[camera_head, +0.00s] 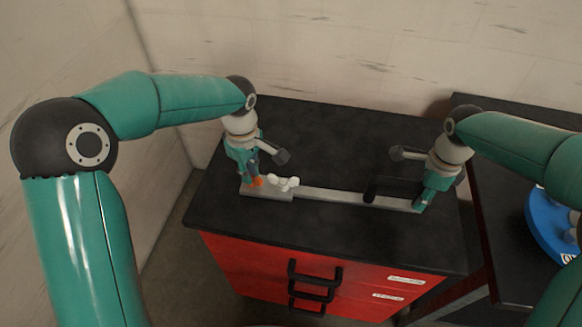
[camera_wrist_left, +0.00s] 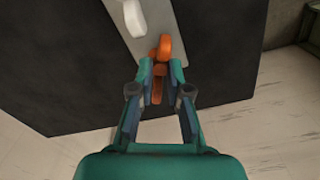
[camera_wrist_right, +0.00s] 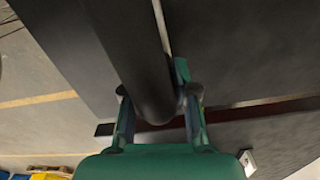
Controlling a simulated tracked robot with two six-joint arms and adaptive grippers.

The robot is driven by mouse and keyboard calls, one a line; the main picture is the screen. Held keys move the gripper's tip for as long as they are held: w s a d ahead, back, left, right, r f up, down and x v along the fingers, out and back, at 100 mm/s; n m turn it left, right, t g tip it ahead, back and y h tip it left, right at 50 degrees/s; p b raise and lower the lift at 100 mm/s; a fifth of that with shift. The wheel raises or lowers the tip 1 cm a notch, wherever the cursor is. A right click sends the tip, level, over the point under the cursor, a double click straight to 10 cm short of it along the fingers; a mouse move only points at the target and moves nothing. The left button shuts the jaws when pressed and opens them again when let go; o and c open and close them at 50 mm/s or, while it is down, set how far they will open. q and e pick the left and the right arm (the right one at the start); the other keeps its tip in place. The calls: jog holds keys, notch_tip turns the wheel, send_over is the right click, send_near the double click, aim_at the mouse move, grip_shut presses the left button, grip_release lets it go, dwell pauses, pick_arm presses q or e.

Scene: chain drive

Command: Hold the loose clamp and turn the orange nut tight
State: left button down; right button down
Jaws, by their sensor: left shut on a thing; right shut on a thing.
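The orange nut (camera_head: 257,182) is at the left end of a long grey bar (camera_head: 330,196) on the black worktop. My left gripper (camera_head: 250,183) is shut on it from above. In the left wrist view the orange nut (camera_wrist_left: 164,48) shows between and beyond the fingertips. A white lobed knob (camera_head: 283,183) sits on the bar just right of it. The clamp seems to be this bar with its black handle (camera_head: 372,186). My right gripper (camera_head: 420,203) is shut at the bar's right end. The handle (camera_wrist_right: 138,60) hides much of its fingertips in the right wrist view.
The black worktop (camera_head: 310,240) is clear in front of the bar. It tops a red drawer cabinet (camera_head: 250,262) with black handles. A wall (camera_head: 330,50) stands behind. A second dark surface with a blue round object (camera_head: 548,222) is at the right.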

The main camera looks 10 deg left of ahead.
pick_arm(q)
jog(key=m, duration=0.4)
jog(key=shift+m, duration=0.3)
jog(key=m, duration=0.9)
jog(key=shift+m, duration=2.6)
jog(key=c, duration=1.1)
grip_release()
jog(key=shift+c, duration=0.2)
jog(key=shift+r, duration=0.1)
notch_tip(320, 180, up, 12)
